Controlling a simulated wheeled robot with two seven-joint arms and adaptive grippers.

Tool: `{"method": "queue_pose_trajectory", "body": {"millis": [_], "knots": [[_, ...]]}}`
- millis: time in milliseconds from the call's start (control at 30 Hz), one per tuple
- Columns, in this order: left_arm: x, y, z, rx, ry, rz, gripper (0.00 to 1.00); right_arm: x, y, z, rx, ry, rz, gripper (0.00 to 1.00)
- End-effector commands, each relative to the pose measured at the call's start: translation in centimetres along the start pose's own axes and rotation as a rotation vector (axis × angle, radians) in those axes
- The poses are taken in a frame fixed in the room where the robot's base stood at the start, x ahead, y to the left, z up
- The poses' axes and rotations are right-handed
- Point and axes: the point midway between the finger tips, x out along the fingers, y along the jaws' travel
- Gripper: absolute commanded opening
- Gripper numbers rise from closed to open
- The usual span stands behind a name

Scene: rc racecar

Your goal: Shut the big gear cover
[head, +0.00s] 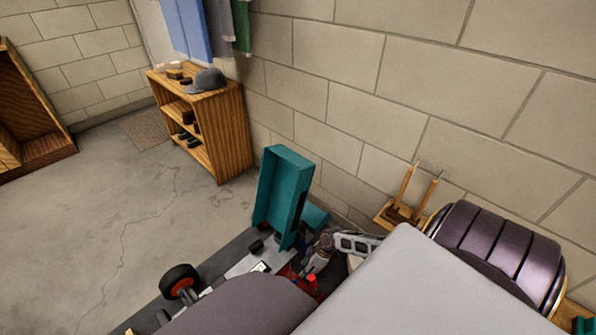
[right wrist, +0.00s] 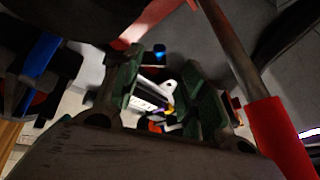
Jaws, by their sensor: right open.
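The big gear cover, as I take it, is the tall teal panel (head: 282,197) standing upright, open, on the car in the head view. The car's dark chassis (head: 240,257) lies below it, partly hidden behind my grey arm links. My right gripper (right wrist: 163,78) is open in the right wrist view, with its two green fingers apart. A white part and small coloured pieces show beyond and between the fingers. I cannot tell whether the fingers touch anything. My left gripper is not in view.
A wooden shelf (head: 215,125) with a grey cap (head: 205,80) stands behind. A block wall (head: 400,75) runs along the right. In the wrist view, a metal rod (right wrist: 228,45) with a red sleeve crosses right of the fingers.

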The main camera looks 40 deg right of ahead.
Motion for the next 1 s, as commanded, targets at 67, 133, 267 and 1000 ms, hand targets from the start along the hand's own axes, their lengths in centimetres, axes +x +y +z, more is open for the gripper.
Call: {"method": "queue_pose_trajectory", "body": {"millis": [67,133,267,1000], "knots": [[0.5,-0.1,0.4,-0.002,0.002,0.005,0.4,1.0,0.0,-0.1,0.0,0.002,0.0,0.42],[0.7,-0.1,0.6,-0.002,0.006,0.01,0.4,1.6,0.0,-0.1,0.0,0.002,0.0,0.42],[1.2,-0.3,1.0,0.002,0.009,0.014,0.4,2.8,0.1,0.0,0.0,0.001,0.001,0.42],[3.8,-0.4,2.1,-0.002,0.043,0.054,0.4,9.0,0.0,0.0,0.0,0.001,0.0,0.42]]}}
